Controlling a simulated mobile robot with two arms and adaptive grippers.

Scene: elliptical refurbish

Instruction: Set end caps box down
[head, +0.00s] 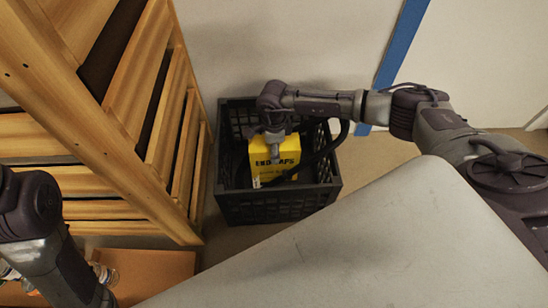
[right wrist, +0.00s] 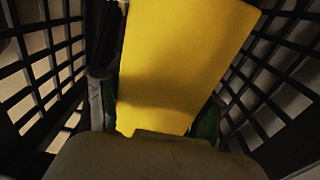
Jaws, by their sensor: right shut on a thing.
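The yellow end caps box (head: 274,158) is inside the black crate (head: 277,209) in the head view, with its dark lettering showing. My right gripper (head: 271,150) reaches down into the crate and is shut on the box at its top. In the right wrist view the box (right wrist: 180,65) fills the middle, with the crate's lattice walls (right wrist: 38,70) on both sides. I cannot tell whether the box touches the crate floor. My left arm shows at the lower left of the head view; its fingertips are not in view.
A slatted wooden rack (head: 150,120) stands just left of the crate. A white wall (head: 290,45) with a blue stripe (head: 401,42) is behind it. A dark cable or hose lies in the crate beside the box. An orange-brown panel (head: 155,275) is at the lower left.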

